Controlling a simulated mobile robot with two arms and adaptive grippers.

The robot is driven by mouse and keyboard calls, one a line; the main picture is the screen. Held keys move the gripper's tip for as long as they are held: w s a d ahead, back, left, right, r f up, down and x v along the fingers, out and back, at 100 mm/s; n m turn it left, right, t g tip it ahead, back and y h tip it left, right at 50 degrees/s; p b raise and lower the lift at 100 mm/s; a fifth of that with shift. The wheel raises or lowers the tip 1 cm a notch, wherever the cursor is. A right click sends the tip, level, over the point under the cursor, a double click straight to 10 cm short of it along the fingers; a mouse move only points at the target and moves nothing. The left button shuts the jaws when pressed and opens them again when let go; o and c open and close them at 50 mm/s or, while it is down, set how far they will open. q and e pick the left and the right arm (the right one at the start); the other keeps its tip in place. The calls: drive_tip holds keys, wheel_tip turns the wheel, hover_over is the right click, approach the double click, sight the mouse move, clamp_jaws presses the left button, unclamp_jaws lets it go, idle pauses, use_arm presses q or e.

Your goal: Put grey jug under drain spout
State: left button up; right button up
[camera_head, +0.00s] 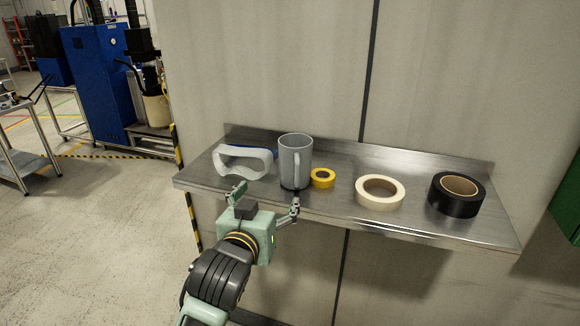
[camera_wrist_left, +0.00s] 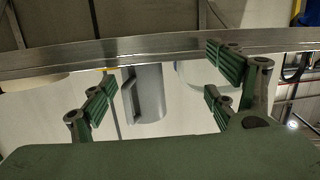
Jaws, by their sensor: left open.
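The grey jug (camera_head: 296,165) stands upright on the metal shelf, its handle facing the front. In the left wrist view the jug (camera_wrist_left: 149,92) shows between the finger pads, with its handle towards the left. My left gripper (camera_head: 267,196) is open and empty at the shelf's front edge, just in front of the jug and apart from it. No drain spout can be made out. My right gripper is out of view.
On the metal shelf (camera_head: 325,208), white-and-blue goggles (camera_head: 243,164) sit left of the jug. A small yellow tape roll (camera_head: 323,178) is close at its right, then a cream roll (camera_head: 380,191) and a black roll (camera_head: 457,194). A wall stands behind. Open floor lies left.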

sight(291, 157)
use_arm(q)
drive_tip(key=shift+m+t+h, duration=0.3)
drive_tip(key=shift+t+h, duration=0.2)
drive_tip(key=shift+t, duration=0.4)
drive_tip(key=d+r, duration=0.1)
drive_tip(key=r, duration=0.1)
drive_tip(key=w+d+r, duration=0.1)
drive_tip(key=r, duration=0.2)
drive_tip(key=w+d+r, duration=0.1)
drive_tip(key=r, duration=0.1)
drive_tip(key=shift+w+d+r, duration=0.15)
drive_tip(key=shift+w+r, duration=0.05)
drive_tip(key=shift+w+d+r+p, duration=0.15)
drive_tip(key=shift+w+p, duration=0.1)
drive_tip(key=shift+w, duration=0.15)
drive_tip(key=shift+w+d+r+p, duration=0.1)
drive_tip(key=shift+w+d+p, duration=0.1)
drive_tip(key=shift+w, duration=0.2)
drive_tip(key=p+x, duration=0.2)
drive_tip(key=x, duration=0.3)
drive_tip(key=shift+d+f+p, duration=0.15)
drive_tip(key=shift+p, duration=0.25)
drive_tip(key=shift+w+f, duration=0.15)
drive_tip(key=shift+w, duration=0.25)
drive_tip(key=shift+c, duration=0.5)
drive_tip(key=c, duration=1.3)
